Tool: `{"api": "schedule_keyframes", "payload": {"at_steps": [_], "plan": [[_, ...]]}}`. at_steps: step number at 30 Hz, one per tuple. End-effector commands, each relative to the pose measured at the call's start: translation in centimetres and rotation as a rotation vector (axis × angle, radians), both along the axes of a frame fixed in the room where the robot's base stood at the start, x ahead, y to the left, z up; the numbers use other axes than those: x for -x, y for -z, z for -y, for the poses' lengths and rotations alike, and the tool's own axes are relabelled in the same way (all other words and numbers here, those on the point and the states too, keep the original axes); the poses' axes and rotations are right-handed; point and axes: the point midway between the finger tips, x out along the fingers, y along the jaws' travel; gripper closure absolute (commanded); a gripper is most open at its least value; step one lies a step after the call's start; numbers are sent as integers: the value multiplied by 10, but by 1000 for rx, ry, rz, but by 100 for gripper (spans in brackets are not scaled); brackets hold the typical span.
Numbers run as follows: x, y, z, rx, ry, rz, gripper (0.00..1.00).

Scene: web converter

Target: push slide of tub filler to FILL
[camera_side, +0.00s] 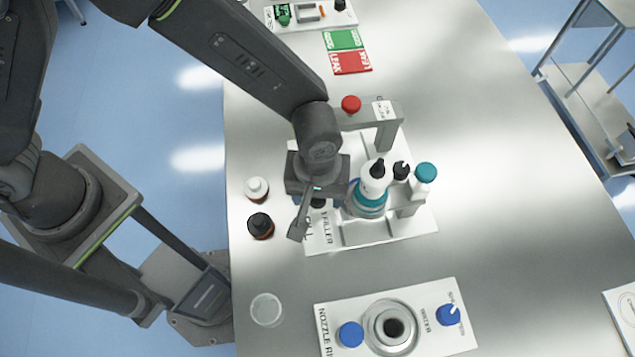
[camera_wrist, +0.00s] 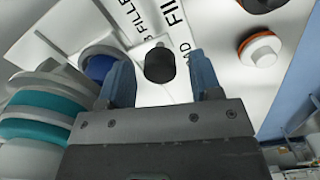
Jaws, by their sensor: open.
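The tub filler is a white base plate (camera_side: 372,234) lettered FILLER, with a grey frame and a red knob (camera_side: 351,104) on top. A black knob (camera_wrist: 160,66), which looks like the slide's, stands by the FILL lettering in the wrist view. My gripper (camera_wrist: 162,82) is open, its two fingers on either side of the black knob in that view. I cannot tell whether they touch it. In the side view my gripper (camera_side: 308,214) is low over the plate's left side and hides much of the slide area. A teal-banded white tub (camera_side: 368,204) stands right of it.
A white-capped bottle (camera_side: 257,189) and a black-capped bottle (camera_side: 261,226) stand left of the plate. A blue knob (camera_wrist: 98,67) is beside my left finger. A teal-capped bottle (camera_side: 425,174) stands right.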

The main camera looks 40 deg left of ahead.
Motion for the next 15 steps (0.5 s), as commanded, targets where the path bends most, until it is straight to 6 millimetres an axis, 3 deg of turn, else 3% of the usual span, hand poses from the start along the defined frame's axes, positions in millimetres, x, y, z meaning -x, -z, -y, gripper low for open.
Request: {"api": "schedule_keyframes", "payload": {"at_steps": [5,15], "plan": [[-1,-19,1,4,0,3,42],[-1,-94,1,4,0,5,42]]}}
